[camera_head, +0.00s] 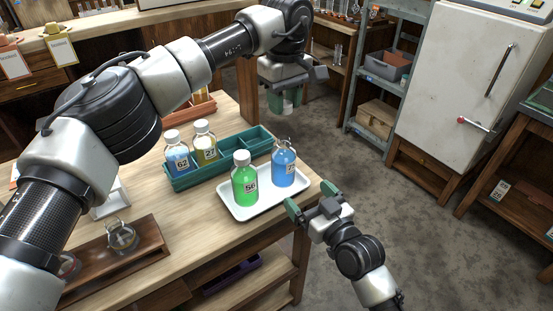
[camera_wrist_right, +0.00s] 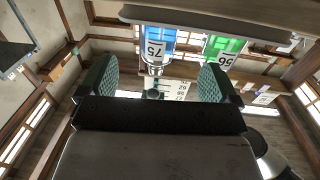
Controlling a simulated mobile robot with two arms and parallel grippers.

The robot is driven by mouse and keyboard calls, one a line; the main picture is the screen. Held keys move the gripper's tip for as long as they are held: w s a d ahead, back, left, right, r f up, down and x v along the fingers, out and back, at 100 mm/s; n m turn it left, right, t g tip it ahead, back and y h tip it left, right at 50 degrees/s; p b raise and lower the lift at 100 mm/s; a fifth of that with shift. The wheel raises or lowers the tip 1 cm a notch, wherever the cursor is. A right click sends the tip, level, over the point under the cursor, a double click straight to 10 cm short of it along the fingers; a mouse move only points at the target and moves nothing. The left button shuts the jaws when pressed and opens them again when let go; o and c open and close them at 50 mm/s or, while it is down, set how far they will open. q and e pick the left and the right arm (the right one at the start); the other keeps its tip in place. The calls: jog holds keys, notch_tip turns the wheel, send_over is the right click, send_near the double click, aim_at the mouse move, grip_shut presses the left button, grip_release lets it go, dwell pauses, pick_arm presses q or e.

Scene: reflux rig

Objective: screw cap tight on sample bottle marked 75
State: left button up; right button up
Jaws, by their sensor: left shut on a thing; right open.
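The sample bottle marked 75 (camera_head: 284,168) holds blue liquid and stands upright on the white tray (camera_head: 262,207). Its neck is bare, with no white cap on it. It also shows upside down in the right wrist view (camera_wrist_right: 158,42). My left gripper (camera_head: 285,103) is above and beyond the bottle, apart from it. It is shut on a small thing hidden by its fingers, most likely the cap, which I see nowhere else. My right gripper (camera_head: 311,197) is open and empty just off the tray's right corner, and its two green fingers frame the right wrist view (camera_wrist_right: 155,82).
A capped green bottle marked 56 (camera_head: 245,183) stands on the tray, left of bottle 75. Capped bottles 62 (camera_head: 179,158) and 27 (camera_head: 206,149) stand in the green rack (camera_head: 222,168) behind. A wooden stand (camera_head: 112,262) is at the front left.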

aim_at(282, 166)
pick_arm(q)
jog(key=shift+s+d, duration=0.15)
jog(key=shift+s, duration=0.05)
jog(key=shift+w+f, duration=0.1)
jog(key=shift+w, duration=0.05)
pick_arm(e)
jog(key=x, duration=1.2)
jog(key=shift+d, duration=0.1)
jog(key=c, duration=1.4)
pick_arm(q)
jog(key=shift+f, duration=2.45)
pick_arm(e)
jog(key=shift+o, duration=0.2)
pick_arm(q)
jog(key=shift+f, duration=0.85)
jog(key=shift+f, duration=0.55)
